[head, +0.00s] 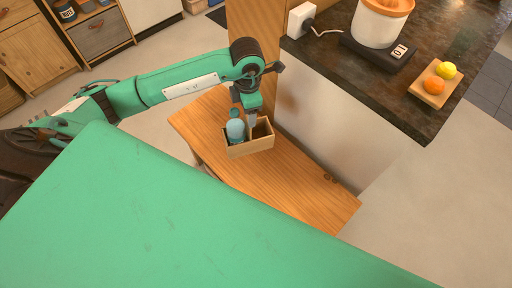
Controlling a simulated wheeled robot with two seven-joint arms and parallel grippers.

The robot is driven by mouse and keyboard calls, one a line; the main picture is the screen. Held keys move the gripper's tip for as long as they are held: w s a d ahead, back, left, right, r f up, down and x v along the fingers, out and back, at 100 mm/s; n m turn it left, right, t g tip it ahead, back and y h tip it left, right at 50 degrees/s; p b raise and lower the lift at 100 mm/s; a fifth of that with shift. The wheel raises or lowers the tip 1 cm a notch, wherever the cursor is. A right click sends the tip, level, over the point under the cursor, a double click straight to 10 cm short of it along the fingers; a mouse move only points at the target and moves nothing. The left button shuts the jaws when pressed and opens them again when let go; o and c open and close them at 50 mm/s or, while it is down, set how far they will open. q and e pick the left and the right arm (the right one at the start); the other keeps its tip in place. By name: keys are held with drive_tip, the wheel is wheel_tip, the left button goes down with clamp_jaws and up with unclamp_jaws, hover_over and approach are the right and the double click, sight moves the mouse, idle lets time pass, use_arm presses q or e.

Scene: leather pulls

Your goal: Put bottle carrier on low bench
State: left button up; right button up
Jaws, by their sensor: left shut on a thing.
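The bottle carrier (250,147) is a small open wooden box with a bottle with a pale blue body and green top (236,128) in its left part. It shows over the low bench (290,186), a long wooden plank top running from upper left to lower right. I cannot tell whether the carrier's underside touches the bench. My left gripper (252,118) comes down from above and is shut on the carrier at its middle; the fingertips are partly hidden. My right gripper is not in view.
A wooden post (258,35) and pale wall border the bench. The bench's lower right is mostly clear.

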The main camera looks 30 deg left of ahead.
use_arm(q)
drive_tip(key=n, duration=0.2)
drive_tip(key=w+n+b, duration=0.1)
drive_tip(key=n, duration=0.1)
drive_tip(key=a+n+b, duration=0.1)
drive_tip(key=n, duration=0.1)
drive_tip(key=shift+w, duration=0.2)
drive_tip(key=n, duration=0.2)
drive_tip(key=n+b, duration=0.1)
drive_tip(key=n, duration=0.1)
drive_tip(key=w+a+n+b, duration=0.1)
drive_tip(key=n, duration=0.1)
drive_tip(key=shift+w, duration=0.1)
wheel_tip(320, 180, down, 20)
drive_tip(key=w+a+n+b, duration=0.1)
drive_tip(key=n+b, duration=0.4)
drive_tip(key=n, duration=0.6)
drive_tip(key=shift+w+a+r, duration=0.25)
drive_tip(key=shift+a, duration=0.35)
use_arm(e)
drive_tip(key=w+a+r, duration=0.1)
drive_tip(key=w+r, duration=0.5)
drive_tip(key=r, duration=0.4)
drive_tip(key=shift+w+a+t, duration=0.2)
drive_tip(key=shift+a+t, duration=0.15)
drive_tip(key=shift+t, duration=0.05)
use_arm(q)
drive_tip(key=o, duration=1.3)
drive_tip(key=shift+f, duration=0.2)
drive_tip(key=shift+o, duration=0.7)
